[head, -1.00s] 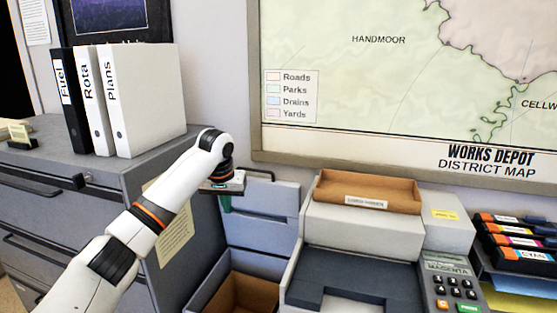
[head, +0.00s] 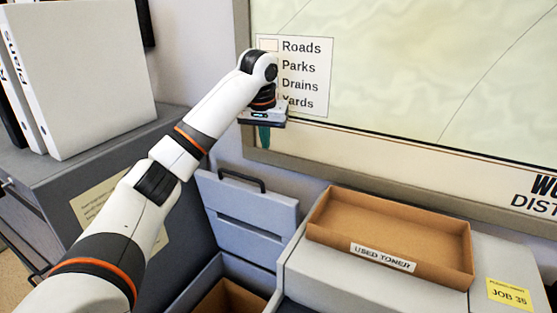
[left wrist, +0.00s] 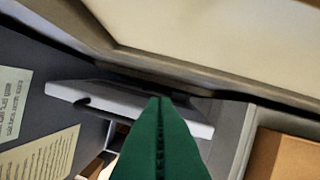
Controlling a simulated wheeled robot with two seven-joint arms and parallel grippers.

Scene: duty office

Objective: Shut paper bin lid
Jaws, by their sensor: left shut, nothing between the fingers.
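The paper bin's blue-grey lid (head: 245,222) stands open and upright near the wall, with a dark bar handle along its top. The top edge of the lid (left wrist: 188,118) also crosses the left wrist view, partly hidden by my fingers. The bin (head: 196,288) is below it, open, with a brown inside. My left gripper (head: 263,138) has green fingers and is shut and empty. It is above the lid's top edge, near the wall; I cannot tell whether it is behind the lid. The closed fingers (left wrist: 157,105) point toward the lid. My right gripper is not in view.
A grey cabinet (head: 60,190) with white binders (head: 85,75) stands left of the bin. A printer (head: 440,290) bearing a brown used-toner tray (head: 440,225) stands to the right. The framed map (head: 400,70) hangs on the wall behind my gripper.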

